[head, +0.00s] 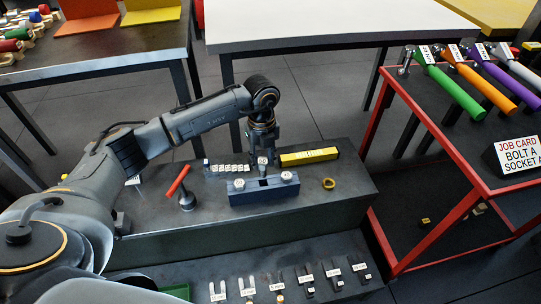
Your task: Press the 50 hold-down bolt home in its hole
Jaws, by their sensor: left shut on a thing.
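My left gripper (263,148) points straight down over the back of the blue-grey block (262,195) on the dark bench. It is shut on a small bolt with a pale labelled head (262,160), just above or at the block's middle. The label is too small to read, and the bolt's lower end and its hole cannot be made out. Two more pale labelled heads sit on the block, a left one (239,184) and a right one (286,176). My right gripper is not in view.
A yellow bar (309,156) lies behind the block, a brass ring (329,183) right of it. Labelled parts line the lower front shelf (350,293). A red-framed cart (440,146) stands right.

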